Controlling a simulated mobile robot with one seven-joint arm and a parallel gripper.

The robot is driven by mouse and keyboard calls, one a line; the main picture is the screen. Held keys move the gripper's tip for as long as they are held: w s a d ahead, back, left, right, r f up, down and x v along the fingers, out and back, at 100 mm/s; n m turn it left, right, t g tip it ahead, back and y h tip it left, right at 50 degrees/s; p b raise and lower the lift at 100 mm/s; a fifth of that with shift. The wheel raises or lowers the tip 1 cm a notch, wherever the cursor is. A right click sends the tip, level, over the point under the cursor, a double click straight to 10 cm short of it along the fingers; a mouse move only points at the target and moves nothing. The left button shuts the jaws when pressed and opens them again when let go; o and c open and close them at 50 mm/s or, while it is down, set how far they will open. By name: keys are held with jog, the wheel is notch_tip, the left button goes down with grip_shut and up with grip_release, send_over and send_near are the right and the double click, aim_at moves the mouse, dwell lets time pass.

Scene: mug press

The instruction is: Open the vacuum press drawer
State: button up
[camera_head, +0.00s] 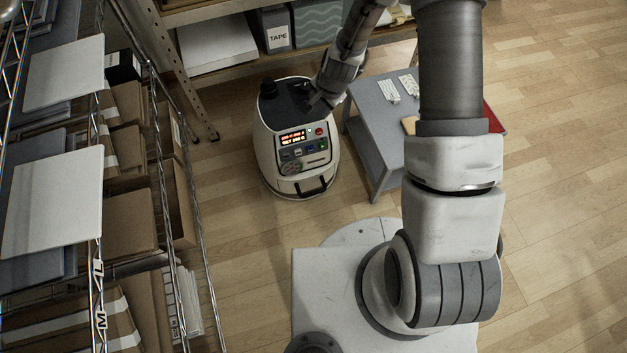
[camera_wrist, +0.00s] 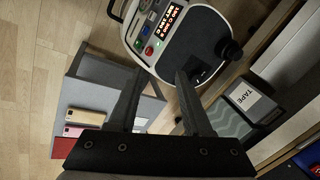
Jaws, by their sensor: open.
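The vacuum press (camera_head: 272,150) is a rounded white machine with a black top, standing on the wood floor. Its front has a lit red and orange display (camera_head: 293,136), buttons and, low down, a dark drawer handle (camera_head: 312,187). The drawer looks shut. My gripper (camera_head: 313,104) is at the press's upper right, above the handle and apart from it. In the wrist view my gripper (camera_wrist: 160,76) has its two dark fingers spread with nothing between them. The press (camera_wrist: 206,30) fills the top there, and the handle (camera_wrist: 117,10) is partly cut off by the upper edge.
A low grey table (camera_head: 375,125) stands right of the press with white patterned items (camera_head: 399,87) on it. A wire rack (camera_head: 160,130) with boxes is at the left. A shelf with a TAPE box (camera_head: 276,31) is behind. Floor in front of the press is clear.

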jog(key=s+f+m, duration=0.3)
jog(key=s+f, duration=0.1)
jog(key=f, duration=0.9)
jog(key=m+g+h, duration=0.1)
jog(key=m, duration=0.1)
send_near(313, 193)
jog(key=b+x, duration=0.7)
jog(key=x, duration=0.1)
jog(key=shift+w+d+f, duration=0.1)
grip_shut()
